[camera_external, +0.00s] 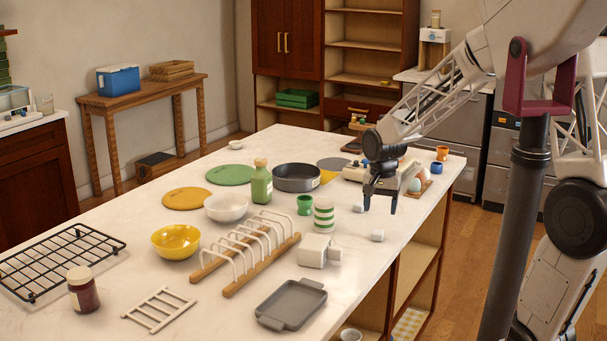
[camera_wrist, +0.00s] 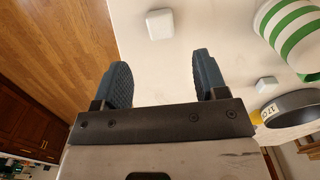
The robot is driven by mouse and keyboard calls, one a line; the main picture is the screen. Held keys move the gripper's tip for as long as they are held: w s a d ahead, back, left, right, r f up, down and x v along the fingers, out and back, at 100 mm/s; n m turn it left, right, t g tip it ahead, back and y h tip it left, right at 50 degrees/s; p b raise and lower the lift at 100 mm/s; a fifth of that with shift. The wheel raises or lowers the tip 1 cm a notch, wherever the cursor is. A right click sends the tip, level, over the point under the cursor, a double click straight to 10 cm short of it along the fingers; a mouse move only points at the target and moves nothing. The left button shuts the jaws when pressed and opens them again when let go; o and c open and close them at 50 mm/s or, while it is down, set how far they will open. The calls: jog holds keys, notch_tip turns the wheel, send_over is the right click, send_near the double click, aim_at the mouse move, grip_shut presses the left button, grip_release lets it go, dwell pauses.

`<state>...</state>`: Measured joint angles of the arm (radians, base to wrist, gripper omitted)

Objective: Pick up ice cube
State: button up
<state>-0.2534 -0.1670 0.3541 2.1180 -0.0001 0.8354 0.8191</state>
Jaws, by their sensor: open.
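A small white ice cube (camera_external: 377,235) sits on the white counter near its right edge. It also shows in the wrist view (camera_wrist: 160,24), just beyond the gap between my fingers. A second similar white cube (camera_external: 358,207) lies farther back and shows at the right in the wrist view (camera_wrist: 266,84). My gripper (camera_external: 380,206) is open and points down above the counter, a little behind the first cube in the outside view. In the wrist view, my dark ridged fingers (camera_wrist: 160,65) are spread with nothing between them.
A dark pan (camera_external: 297,178) is behind. An egg holder (camera_external: 415,187) is close right of my gripper. The counter around the first cube is clear.

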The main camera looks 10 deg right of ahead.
aim_at(378, 232)
jog(key=shift+f, duration=0.2)
jog(key=shift+f, duration=1.15)
jog(key=shift+f, duration=0.15)
jog(key=shift+a+f, duration=0.15)
jog(key=shift+f, duration=2.35)
jog(key=c, duration=1)
jog(key=shift+r, duration=0.2)
